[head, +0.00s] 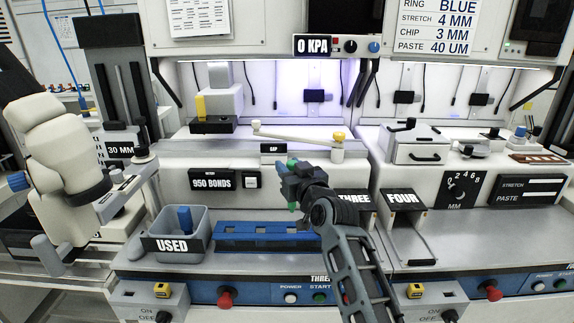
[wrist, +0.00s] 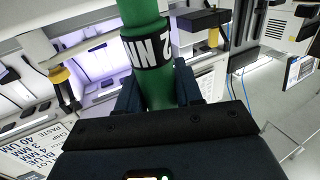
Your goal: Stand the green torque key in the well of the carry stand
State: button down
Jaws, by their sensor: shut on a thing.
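My gripper (head: 303,182) is raised over the front of the bench and is shut on the green torque key. In the wrist view the green torque key (wrist: 160,92) stands between the dark fingers, with a black band lettered "2 NM". In the head view only small green parts of it (head: 292,206) show around the gripper. A blue rack (head: 265,228) with several square openings lies on the bench below and left of my gripper. A black block (head: 213,125) with an upright yellow piece stands at the back left. I cannot tell which of these is the carry stand.
A grey bin (head: 201,222) marked "USED" holds a blue piece, left of the rack. A pale swing arm (head: 290,137) with a yellow-topped knob (head: 338,137) crosses behind my gripper. A white-grey microscope-like unit (head: 50,150) stands at far left. A lidded box (head: 415,145) is at right.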

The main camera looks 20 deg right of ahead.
aim_at(294, 204)
jog(key=shift+f, duration=0.1)
jog(key=shift+f+b, duration=2.3)
jog(key=shift+b, duration=0.05)
jog(key=shift+f+b, duration=1.55)
jog(key=shift+b, duration=0.05)
jog(key=shift+f, duration=0.1)
jog(key=shift+f+b, duration=0.4)
jog(key=shift+b, duration=0.15)
jog(key=shift+f, duration=0.1)
